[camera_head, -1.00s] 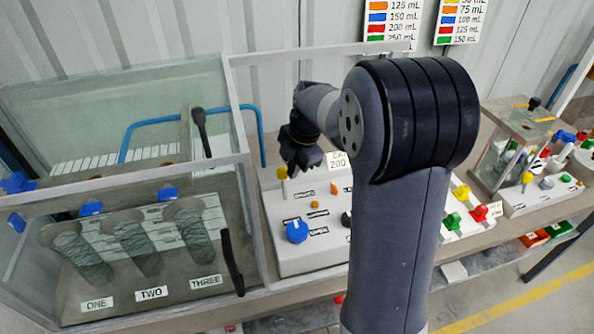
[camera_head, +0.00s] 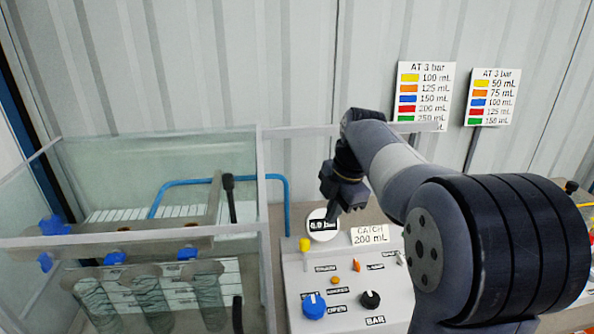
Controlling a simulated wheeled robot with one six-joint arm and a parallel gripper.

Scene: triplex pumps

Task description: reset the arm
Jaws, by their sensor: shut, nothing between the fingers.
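My gripper (camera_head: 333,218) hangs from my arm in the middle of the head view, fingers pointing down. It is shut and empty. It stands in front of the round gauge reading about 0.0 (camera_head: 320,226) at the back of the white control panel (camera_head: 370,300). My arm reaches in from the lower right and hides the panel's right side. I cannot tell how far the fingertips are from the gauge.
A clear tank (camera_head: 150,238) with blue taps (camera_head: 188,253) and several ribbed tubes stands at the left. The panel carries a yellow-topped lever (camera_head: 305,244), a blue knob (camera_head: 313,306), a black knob (camera_head: 370,300) and a "CATCH 200 mL" card (camera_head: 369,235). Charts (camera_head: 425,95) hang behind.

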